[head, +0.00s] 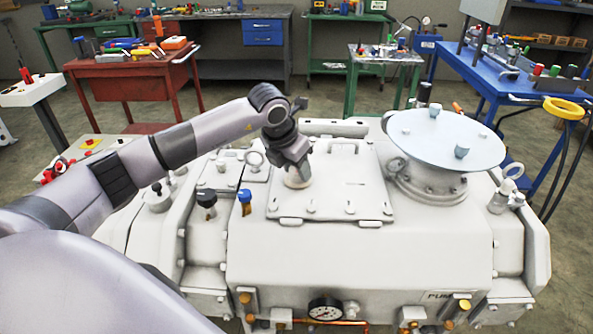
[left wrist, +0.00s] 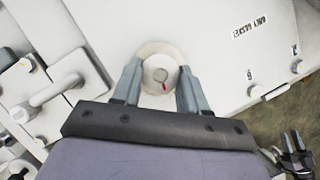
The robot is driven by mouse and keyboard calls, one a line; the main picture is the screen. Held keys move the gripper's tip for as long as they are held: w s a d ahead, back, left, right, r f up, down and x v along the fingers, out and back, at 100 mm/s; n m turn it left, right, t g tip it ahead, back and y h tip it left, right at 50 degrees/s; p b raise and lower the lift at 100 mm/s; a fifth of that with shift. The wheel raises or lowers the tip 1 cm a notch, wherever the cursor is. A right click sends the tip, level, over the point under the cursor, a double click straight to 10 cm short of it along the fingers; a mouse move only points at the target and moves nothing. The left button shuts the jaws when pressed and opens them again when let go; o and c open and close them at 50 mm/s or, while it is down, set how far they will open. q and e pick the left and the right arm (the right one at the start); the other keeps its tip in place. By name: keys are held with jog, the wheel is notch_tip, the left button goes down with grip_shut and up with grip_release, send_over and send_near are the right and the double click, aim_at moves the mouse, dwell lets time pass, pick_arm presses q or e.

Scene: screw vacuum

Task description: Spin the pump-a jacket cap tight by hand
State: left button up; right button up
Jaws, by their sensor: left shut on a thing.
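My left gripper (head: 297,175) points down at the pale lid plate (head: 350,190) on top of the grey-white pump housing (head: 340,255). It is shut on a round, cream cap (head: 297,183) near the lid's left side. In the left wrist view the cap (left wrist: 160,52) sits between the two fingers of my left gripper (left wrist: 159,78), one on each side. Its grey centre has a small round detail and a red mark. The cap looks flat against the lid; its thread is hidden.
A large round pale-blue cover (head: 445,138) stands on a flange to the right. A blue-topped knob (head: 244,198) and a black knob (head: 207,200) rise left of the lid. A gauge (head: 325,308) is at the front. Red (head: 130,70) and blue (head: 520,85) tool tables stand behind.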

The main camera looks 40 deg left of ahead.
pick_arm(q)
jog(key=m+h, duration=0.1)
jog(key=m, duration=0.1)
jog(key=m+b, duration=0.1)
jog(key=m, duration=0.1)
jog(key=shift+w+a+m+h, duration=0.1)
jog(key=shift+a+m+h, duration=0.1)
jog(key=shift+m+h, duration=0.15)
jog(key=m+g+h, duration=0.1)
jog(key=m, duration=0.2)
jog(key=m+g+h+b, duration=0.1)
jog(key=m, duration=0.2)
jog(key=shift+w+a, duration=0.1)
jog(key=shift+w, duration=0.05)
jog(key=m+g, duration=0.1)
jog(key=m, duration=0.1)
jog(key=m+g+b, duration=0.1)
jog(key=m, duration=0.2)
jog(key=shift+w+m+h, duration=0.2)
jog(key=shift+m+h, duration=0.05)
jog(key=shift+m, duration=0.1)
jog(key=m+g, duration=0.1)
jog(key=m, duration=0.1)
jog(key=m+g+b, duration=0.1)
jog(key=m, duration=0.1)
jog(key=shift+w+r+m+b, duration=0.1)
jog(key=shift+r+m+b, duration=0.05)
jog(key=shift+m+b, duration=0.2)
jog(key=shift+m, duration=0.25)
